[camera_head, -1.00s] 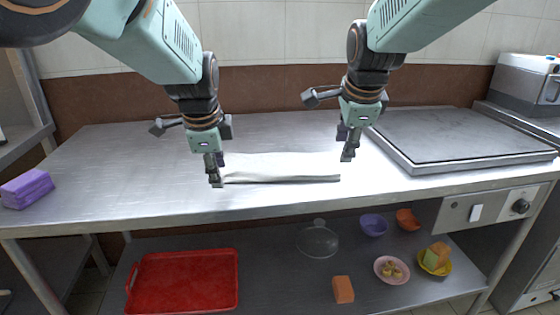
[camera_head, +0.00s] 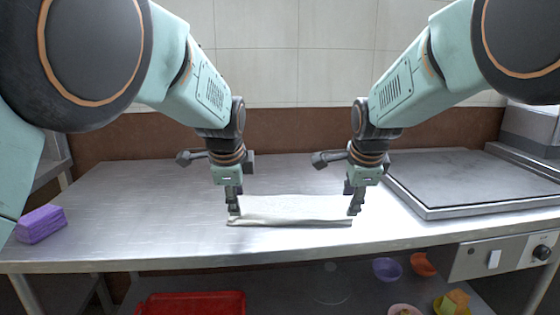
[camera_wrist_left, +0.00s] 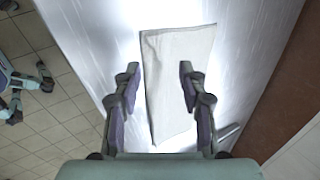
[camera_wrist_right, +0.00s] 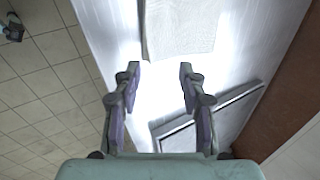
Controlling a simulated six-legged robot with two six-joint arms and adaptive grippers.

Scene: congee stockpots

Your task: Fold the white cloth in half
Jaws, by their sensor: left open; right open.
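The white cloth (camera_head: 290,208) lies as a flat, narrow rectangle on the steel table, with a slightly raised near edge. It also shows in the left wrist view (camera_wrist_left: 176,75) and, in part, at the top of the right wrist view (camera_wrist_right: 182,28). My left gripper (camera_head: 234,208) is open at the cloth's left end, and in its wrist view the fingers (camera_wrist_left: 160,76) stand apart over the cloth. My right gripper (camera_head: 353,207) is open at the right end; its fingers (camera_wrist_right: 160,74) appear just beyond the cloth's edge. I cannot tell whether either gripper touches the cloth.
The steel table (camera_head: 130,215) is clear around the cloth. A purple block-like stack (camera_head: 40,224) sits at the far left. A flat griddle plate (camera_head: 465,180) stands right of the cloth. A red tray (camera_head: 195,304) and bowls, one purple (camera_head: 386,270), are on the shelf below.

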